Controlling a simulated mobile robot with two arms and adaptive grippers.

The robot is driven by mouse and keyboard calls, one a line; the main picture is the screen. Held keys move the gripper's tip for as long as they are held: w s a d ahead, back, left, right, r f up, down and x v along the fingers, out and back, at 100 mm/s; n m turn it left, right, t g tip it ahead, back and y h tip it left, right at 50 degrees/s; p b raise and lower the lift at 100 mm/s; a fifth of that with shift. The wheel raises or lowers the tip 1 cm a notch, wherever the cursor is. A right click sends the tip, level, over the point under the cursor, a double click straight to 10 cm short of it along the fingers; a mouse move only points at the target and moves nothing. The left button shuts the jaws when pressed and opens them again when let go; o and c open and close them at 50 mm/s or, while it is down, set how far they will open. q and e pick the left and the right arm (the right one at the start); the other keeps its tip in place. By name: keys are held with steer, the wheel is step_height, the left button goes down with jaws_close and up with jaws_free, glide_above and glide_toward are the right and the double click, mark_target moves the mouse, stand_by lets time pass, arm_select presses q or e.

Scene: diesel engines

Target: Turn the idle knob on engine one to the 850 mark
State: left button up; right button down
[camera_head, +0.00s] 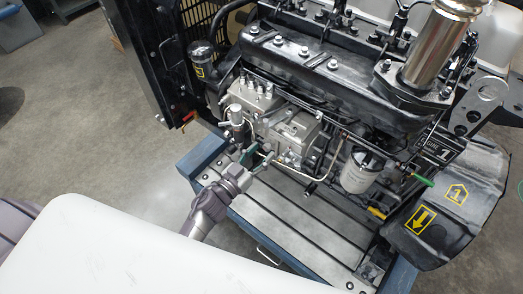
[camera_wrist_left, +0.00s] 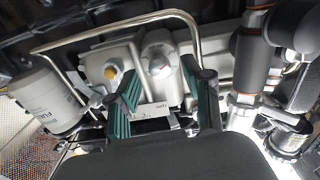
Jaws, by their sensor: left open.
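The 850 mark cannot be read. My left gripper (camera_head: 259,157) is close to the silver pump housing. In the wrist view its green-padded fingers (camera_wrist_left: 160,75) are open on either side of the knob's line, with a visible gap and nothing held. My right gripper is not in view.
A bent metal pipe (camera_wrist_left: 110,30) arches over the housing. A white fuel filter (camera_wrist_left: 47,103) is at left, and a dark cylinder (camera_wrist_left: 258,60) stands close at right. A yellow cap (camera_wrist_left: 111,72) sits beside the knob. The slatted grey bench (camera_head: 285,217) is below the engine.

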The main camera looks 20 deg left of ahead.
arm_select(q)
steer(key=shift+w+d, duration=0.15)
steer(key=shift+w, duration=0.25)
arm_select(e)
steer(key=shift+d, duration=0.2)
arm_select(q)
steer(key=shift+c, duration=0.3)
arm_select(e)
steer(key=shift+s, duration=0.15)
arm_select(q)
steer(key=shift+c, duration=1.4)
jaws_close()
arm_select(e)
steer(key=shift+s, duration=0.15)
arm_select(q)
steer(key=m, duration=0.5)
steer(key=shift+f+m+b, duration=0.1)
steer(key=shift+m+b, duration=0.25)
steer(key=shift+m, duration=0.05)
steer(key=m+b, duration=0.1)
steer(key=m, duration=0.4)
steer(key=shift+s+m, duration=0.1)
steer(key=shift+m, duration=0.3)
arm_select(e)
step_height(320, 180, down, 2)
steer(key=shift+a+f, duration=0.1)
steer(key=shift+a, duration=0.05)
